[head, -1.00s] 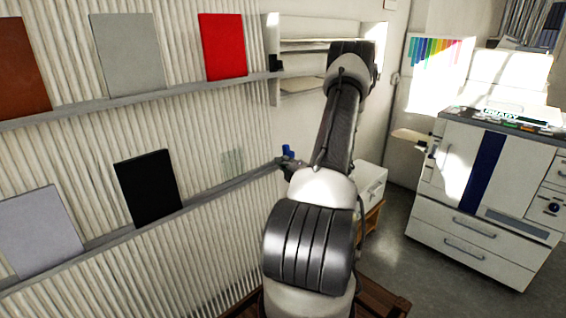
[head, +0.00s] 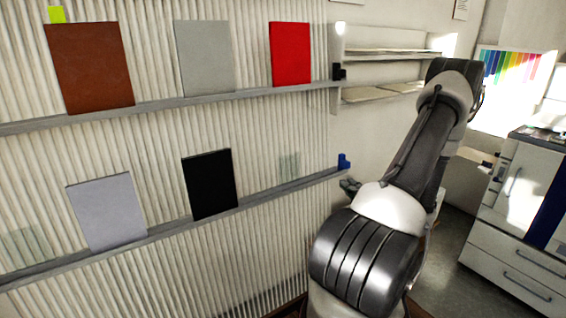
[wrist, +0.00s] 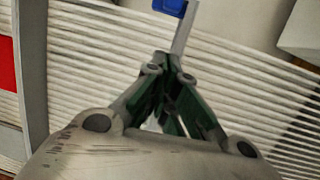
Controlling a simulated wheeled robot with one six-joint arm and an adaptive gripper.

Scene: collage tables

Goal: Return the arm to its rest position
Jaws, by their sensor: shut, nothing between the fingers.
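My arm (head: 425,140) rises at the right of the head view and bends over at the top. My gripper (head: 349,186) shows only as a small dark part left of the white joint, close to the right end of the lower ledge. Most of it is hidden behind the arm. In the wrist view my gripper (wrist: 172,65) has its fingers together with nothing between them. The tips point toward the lower ledge (wrist: 184,30) and a blue block (wrist: 170,5). I cannot tell whether they touch the ledge.
The lower ledge (head: 270,193) holds black (head: 209,184) and lavender (head: 106,212) panels, with the blue block (head: 344,162) at its end. The upper ledge (head: 190,99) holds brown, grey and red panels (head: 290,54). Wall shelves (head: 390,52) stand behind my arm. A white cabinet (head: 515,200) stands right.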

